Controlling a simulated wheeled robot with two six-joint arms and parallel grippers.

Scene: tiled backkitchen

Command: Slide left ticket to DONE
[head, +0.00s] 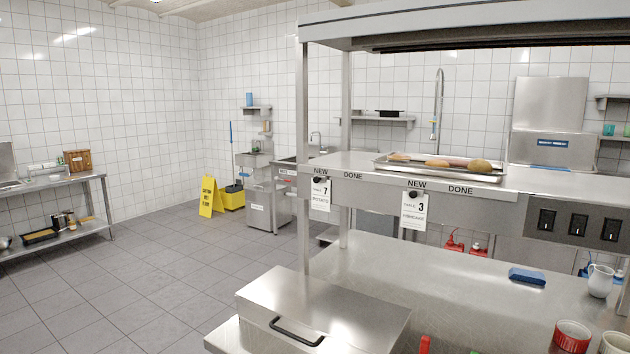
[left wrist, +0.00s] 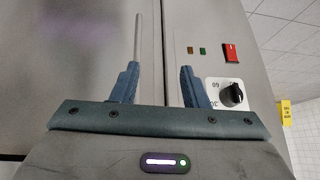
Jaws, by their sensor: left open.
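The left ticket (head: 320,195), a white card marked 7, hangs from the rail (head: 350,190) under the NEW label (head: 321,171). A dark round knob or clip sits at its top. The DONE label (head: 353,176) is just to its right, with bare rail below it. A second ticket (head: 414,211), marked 3, hangs further right under another NEW label. My left gripper (left wrist: 158,75) is open and empty in the left wrist view, facing a grey metal cabinet front, and is apart from the tickets. Neither gripper shows in the head view.
A steel counter (head: 450,285) lies below the rail, with a blue cloth or sponge (head: 527,276) and cups at right. A lidded steel box (head: 320,310) stands in front. A tray of food (head: 440,167) sits on the shelf. The left wrist view shows a dial (left wrist: 232,95).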

